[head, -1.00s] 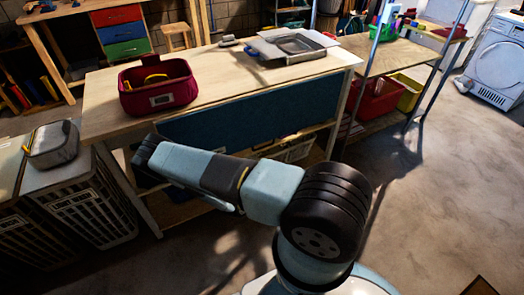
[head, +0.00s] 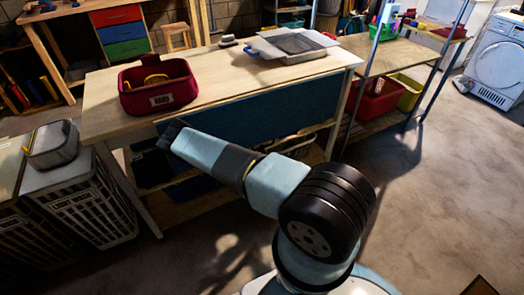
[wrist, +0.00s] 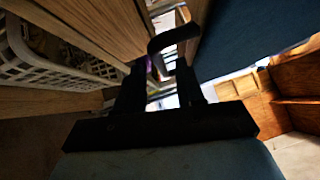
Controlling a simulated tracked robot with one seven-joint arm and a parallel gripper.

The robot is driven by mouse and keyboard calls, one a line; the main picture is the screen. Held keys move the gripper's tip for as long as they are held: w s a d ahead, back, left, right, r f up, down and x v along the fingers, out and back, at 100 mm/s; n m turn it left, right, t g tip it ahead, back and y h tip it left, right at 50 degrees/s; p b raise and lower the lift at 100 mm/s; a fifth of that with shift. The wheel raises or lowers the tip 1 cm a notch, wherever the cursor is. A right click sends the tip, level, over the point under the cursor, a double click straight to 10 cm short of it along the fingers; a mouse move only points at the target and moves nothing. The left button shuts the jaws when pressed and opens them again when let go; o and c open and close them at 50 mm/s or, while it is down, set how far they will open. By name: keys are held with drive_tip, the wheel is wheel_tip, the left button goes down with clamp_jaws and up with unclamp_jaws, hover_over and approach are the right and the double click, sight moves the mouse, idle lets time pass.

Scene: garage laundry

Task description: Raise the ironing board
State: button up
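The ironing board appears to be the long dark blue panel (head: 270,108) hanging upright along the front of the wooden workbench, under its top. Its blue face also fills the upper right of the wrist view (wrist: 250,35). My gripper (head: 172,132) is at the panel's lower left part in the head view; its fingers are small and dark there. In the wrist view my gripper (wrist: 160,75) has its two fingers apart. A dark hooked handle (wrist: 174,38) shows at and just beyond the fingertips, beside the blue face. I cannot tell whether the fingers touch it.
The workbench top (head: 220,80) carries a dark red basket (head: 158,88) and a grey tray (head: 295,43). A white slatted basket (wrist: 50,58) is close in the wrist view.

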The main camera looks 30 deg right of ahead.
drive_tip(key=shift+x, duration=1.05)
drive_tip(key=shift+c, duration=0.3)
clamp_jaws()
drive_tip(key=shift+a, duration=0.1)
